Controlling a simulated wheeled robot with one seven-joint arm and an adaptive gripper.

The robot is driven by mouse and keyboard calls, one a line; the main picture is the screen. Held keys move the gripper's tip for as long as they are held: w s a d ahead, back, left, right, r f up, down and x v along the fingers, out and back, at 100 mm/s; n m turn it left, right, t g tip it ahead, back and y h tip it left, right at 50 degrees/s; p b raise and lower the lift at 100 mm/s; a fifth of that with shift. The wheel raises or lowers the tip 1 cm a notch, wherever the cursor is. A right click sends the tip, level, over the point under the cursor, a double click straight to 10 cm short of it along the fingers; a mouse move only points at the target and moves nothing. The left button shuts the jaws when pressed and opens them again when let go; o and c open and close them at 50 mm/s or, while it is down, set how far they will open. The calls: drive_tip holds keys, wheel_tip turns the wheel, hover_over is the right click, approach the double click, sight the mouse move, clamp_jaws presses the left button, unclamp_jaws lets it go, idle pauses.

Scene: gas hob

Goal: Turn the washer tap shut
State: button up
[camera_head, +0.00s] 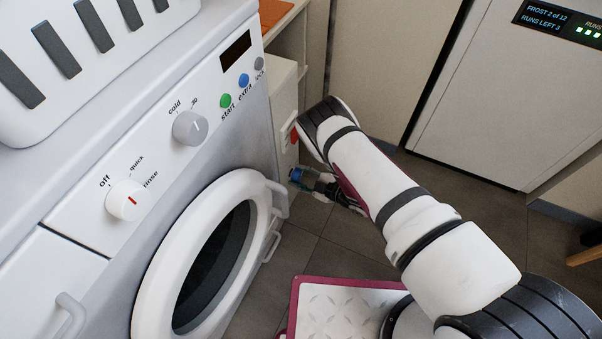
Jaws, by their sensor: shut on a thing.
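The washing machine (160,110) stands at the left with its round door closed. My arm reaches past its right side. My gripper (305,180) is low beside the pale cabinet side, to the right of the washer. It is shut on a small blue part (296,174), which looks like the handle of the washer tap. The rest of the tap is hidden or too small to make out. A small red part (294,135) shows above it on the pale panel, partly behind my arm.
The washer's door rim and handle (277,199) stick out to the left of my gripper. A white appliance with a display (520,90) stands at the right. Dark floor tiles (350,240) lie clear below my gripper. A brown stool edge (585,256) shows at far right.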

drive_tip(key=n+t, duration=0.2)
drive_tip(key=n, duration=0.2)
drive_tip(key=shift+s+f+n+t+p, duration=0.2)
drive_tip(key=shift+f+n+t+p, duration=0.05)
drive_tip(key=shift+n+t+p, duration=0.15)
drive_tip(key=n+t, duration=0.1)
drive_tip(key=n, duration=0.1)
drive_tip(key=n+y+b, duration=0.1)
drive_tip(key=n, duration=0.2)
drive_tip(key=shift+f+t, duration=0.15)
drive_tip(key=shift+t, duration=0.25)
drive_tip(key=o, duration=1.2)
drive_tip(key=shift+c, duration=0.2)
drive_tip(key=v, duration=1.2)
